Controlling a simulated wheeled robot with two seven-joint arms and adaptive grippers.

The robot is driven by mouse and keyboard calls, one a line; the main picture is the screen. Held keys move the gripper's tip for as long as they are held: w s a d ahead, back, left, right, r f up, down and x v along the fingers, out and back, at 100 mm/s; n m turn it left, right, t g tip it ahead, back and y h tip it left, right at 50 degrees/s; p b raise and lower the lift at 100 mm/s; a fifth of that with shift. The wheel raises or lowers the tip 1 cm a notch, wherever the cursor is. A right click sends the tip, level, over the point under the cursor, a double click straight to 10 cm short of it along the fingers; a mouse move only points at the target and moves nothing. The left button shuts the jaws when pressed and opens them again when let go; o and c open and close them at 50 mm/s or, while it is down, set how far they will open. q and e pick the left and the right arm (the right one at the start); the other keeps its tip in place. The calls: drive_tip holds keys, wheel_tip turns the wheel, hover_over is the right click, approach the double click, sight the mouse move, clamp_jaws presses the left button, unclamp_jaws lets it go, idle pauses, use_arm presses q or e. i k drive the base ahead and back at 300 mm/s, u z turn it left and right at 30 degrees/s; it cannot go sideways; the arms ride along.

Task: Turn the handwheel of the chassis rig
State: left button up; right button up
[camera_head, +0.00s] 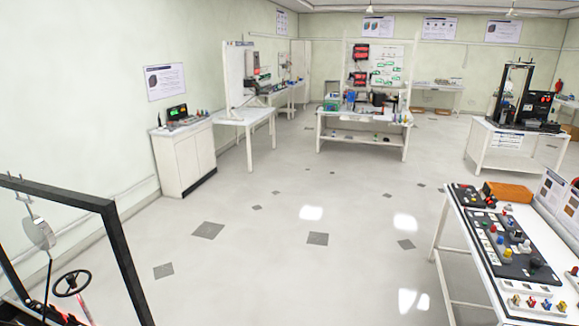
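The handwheel (71,283) is a dark ring with spokes, low at the far left. It sits inside the chassis rig, whose black frame (118,240) rises at the lower left and runs out of the picture. A light grey rounded part (40,234) hangs from the frame on a cable above and left of the wheel. Red and dark parts of the rig (45,313) show at the bottom left corner, cut off. Neither of my grippers shows in the head view, and nothing is seen touching the wheel.
A white table (470,240) with control panels and knobs stands at the right. A white cabinet (185,160) and a small table (245,118) stand along the left wall. A workbench (365,128) stands at the back. The grey floor (290,270) in the middle is clear.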

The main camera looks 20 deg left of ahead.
sight(71, 279)
drive_tip(key=u, duration=0.4)
drive_tip(key=i, duration=1.5)
drive_tip(key=u, duration=1.8)
drive_tip(key=i, duration=1.1)
drive_tip(key=u, duration=0.95)
